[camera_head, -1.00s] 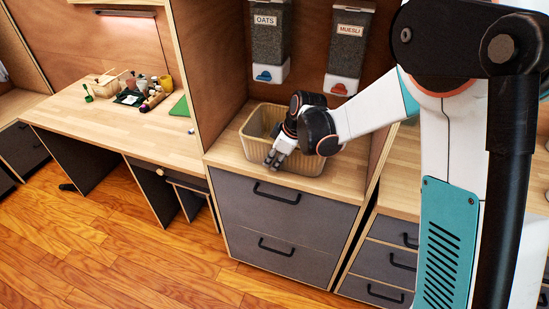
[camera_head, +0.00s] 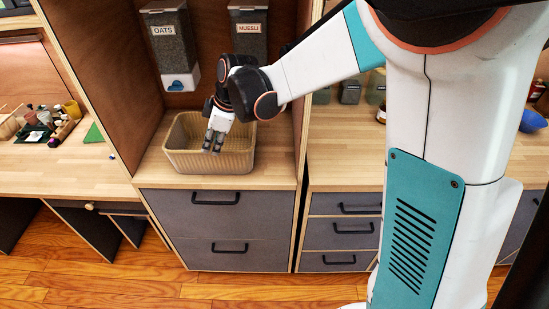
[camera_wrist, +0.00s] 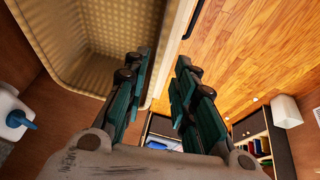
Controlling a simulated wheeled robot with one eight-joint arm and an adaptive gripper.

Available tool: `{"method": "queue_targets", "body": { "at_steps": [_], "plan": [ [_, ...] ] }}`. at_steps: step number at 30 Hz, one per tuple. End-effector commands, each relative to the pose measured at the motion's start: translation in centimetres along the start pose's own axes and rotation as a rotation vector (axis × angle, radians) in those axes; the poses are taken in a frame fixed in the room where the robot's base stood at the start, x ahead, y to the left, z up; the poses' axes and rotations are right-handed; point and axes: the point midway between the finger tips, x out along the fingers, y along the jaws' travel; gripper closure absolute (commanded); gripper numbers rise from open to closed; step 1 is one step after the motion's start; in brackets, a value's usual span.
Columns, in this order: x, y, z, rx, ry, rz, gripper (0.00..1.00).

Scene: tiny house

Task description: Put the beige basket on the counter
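The beige basket (camera_head: 185,162) stands upright on the wooden top of a grey drawer unit, in an open niche. It appears empty. In the wrist view the basket (camera_wrist: 72,35) fills the upper left. My gripper (camera_head: 212,148) points down at the basket's front rim. In the wrist view my gripper (camera_wrist: 165,88) has its fingers apart, one on the basket's inner side and one on its outer side, with the rim running between them. Whether the fingers touch the rim cannot be told. A wooden counter (camera_head: 345,150) lies to the right, beyond a divider panel.
Oats (camera_head: 172,50) and muesli (camera_head: 248,38) dispensers hang above the basket. Upright wooden panels bound the niche on both sides. Jars (camera_head: 350,90) stand at the back of the right counter. A desk (camera_head: 70,170) with small items is at the left.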

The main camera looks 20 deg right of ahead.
Motion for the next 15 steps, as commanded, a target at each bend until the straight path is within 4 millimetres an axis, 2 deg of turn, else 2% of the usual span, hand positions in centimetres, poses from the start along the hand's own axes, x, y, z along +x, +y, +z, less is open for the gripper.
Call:
{"method": "queue_targets", "body": {
  "at_steps": [5,8,15],
  "plan": [
    [-3.8,-1.2,1.5,0.117,-0.011,0.049,0.75],
    [-6.7,-2.5,3.0,0.225,-0.017,0.096,0.75],
    [-12.6,-6.1,6.8,0.486,-0.011,0.209,0.75]
  ]
}}
